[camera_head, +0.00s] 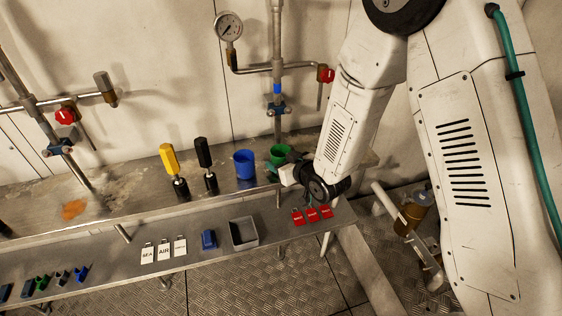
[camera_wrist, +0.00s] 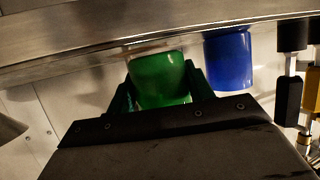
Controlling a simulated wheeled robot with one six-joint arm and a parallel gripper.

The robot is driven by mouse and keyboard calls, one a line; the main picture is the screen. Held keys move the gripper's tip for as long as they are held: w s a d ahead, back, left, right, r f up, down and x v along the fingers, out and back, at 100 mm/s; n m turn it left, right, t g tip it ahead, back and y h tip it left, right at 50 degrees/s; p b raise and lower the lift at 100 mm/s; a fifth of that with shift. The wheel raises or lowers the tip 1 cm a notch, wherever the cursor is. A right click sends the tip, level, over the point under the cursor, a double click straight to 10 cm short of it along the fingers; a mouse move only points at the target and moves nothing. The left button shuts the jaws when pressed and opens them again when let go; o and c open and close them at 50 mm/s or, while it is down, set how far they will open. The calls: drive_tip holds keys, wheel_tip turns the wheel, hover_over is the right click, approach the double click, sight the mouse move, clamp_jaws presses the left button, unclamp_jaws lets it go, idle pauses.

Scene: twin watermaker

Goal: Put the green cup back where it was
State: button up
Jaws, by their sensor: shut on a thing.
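The green cup (camera_head: 281,155) is at the right part of the upper shelf in the head view, just right of the blue cup (camera_head: 244,164). My gripper (camera_head: 287,172) reaches it from the front right and is shut on it. In the wrist view the green cup (camera_wrist: 160,80) sits between the two fingers (camera_wrist: 160,88), with the blue cup (camera_wrist: 229,58) beside it, apart. Whether the green cup's base touches the shelf is hard to tell. My wrist hides part of the cup and the shelf around it.
A black screwdriver (camera_head: 206,165) and a yellow one (camera_head: 172,170) stand left of the blue cup. The lower shelf holds a grey tray (camera_head: 243,233), red tags (camera_head: 312,214), white tags (camera_head: 164,250) and a blue block (camera_head: 208,239). A pipe with a gauge (camera_head: 229,27) rises behind.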

drive_tip(key=shift+w+d+f, duration=0.1)
drive_tip(key=shift+d+f, duration=0.1)
drive_tip(key=shift+f, duration=0.05)
drive_tip(key=o, duration=1)
drive_tip(key=shift+f, duration=0.15)
